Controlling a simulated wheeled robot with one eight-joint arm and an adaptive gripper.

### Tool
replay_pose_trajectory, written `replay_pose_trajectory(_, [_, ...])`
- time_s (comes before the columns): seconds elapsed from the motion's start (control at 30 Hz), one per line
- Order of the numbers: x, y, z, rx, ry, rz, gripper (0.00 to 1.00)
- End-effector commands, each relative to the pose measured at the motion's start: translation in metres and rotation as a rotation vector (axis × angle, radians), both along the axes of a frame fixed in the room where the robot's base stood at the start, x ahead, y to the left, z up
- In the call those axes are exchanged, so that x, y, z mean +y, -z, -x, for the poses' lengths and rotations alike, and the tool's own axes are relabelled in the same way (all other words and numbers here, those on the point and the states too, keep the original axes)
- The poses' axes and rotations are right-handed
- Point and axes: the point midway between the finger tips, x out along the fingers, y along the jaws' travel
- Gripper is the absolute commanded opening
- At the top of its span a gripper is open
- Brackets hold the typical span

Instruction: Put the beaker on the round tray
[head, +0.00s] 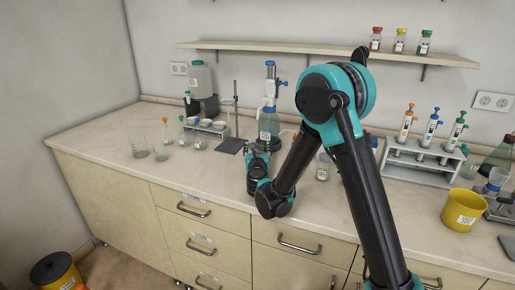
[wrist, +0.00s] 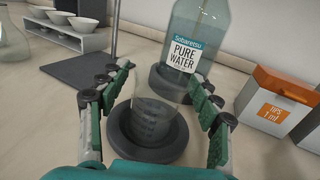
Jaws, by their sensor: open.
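In the wrist view a clear glass beaker (wrist: 152,118) with graduation marks stands upright, its base appearing to rest within the dark grey round tray (wrist: 178,150). My gripper (wrist: 162,76) is open, with one finger on each side of the beaker; I see gaps and no clear contact. In the head view my gripper (head: 262,148) points away from me over the counter, in front of the water bottle (head: 268,126). There it hides the beaker and the tray.
The labelled water bottle stands on another dark round base just behind the beaker. An orange-and-white tip box (wrist: 282,98) is at right, a stand base (wrist: 80,68) and bowl rack (wrist: 65,32) at left. Other glassware (head: 139,148) stands at the counter's left.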

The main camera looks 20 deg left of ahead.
Motion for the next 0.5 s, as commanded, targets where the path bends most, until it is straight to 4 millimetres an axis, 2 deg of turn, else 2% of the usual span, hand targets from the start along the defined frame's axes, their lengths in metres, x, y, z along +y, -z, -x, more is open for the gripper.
replay_pose_trajectory(0.23, [0.0,-0.003,0.001,0.0,0.0,0.0,0.64])
replay_pose_trajectory(0.37, [-0.004,-0.003,0.018,0.0,-0.002,0.0,0.64])
replay_pose_trajectory(0.5, [-0.011,-0.003,0.046,0.0,-0.003,0.0,0.64])
